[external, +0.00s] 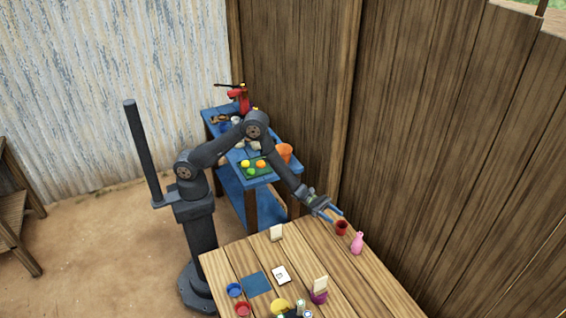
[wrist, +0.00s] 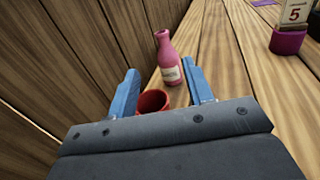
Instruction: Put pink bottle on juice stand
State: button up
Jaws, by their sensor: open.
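The pink bottle (external: 357,244) stands upright on the wooden table near its right edge by the wall. It also shows in the wrist view (wrist: 168,60), with a pale label, beyond my fingertips. My gripper (external: 335,213) is open and empty, above the table's far right corner; its two blue fingers show in the wrist view (wrist: 162,84). A red cup (external: 341,228) stands between my gripper and the bottle, and in the wrist view the red cup (wrist: 152,102) shows between the fingers, its lower part hidden. I cannot tell which thing is the juice stand.
A purple holder with a card marked 5 (wrist: 288,40) stands right of the bottle. The plank wall is close on the right.

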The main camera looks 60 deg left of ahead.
aim_at(360, 234)
jog(key=x, duration=1.5)
jog(key=shift+s+d+r, duration=0.1)
jog(key=shift+d, duration=0.05)
jog(key=shift+c, duration=0.2)
grip_shut()
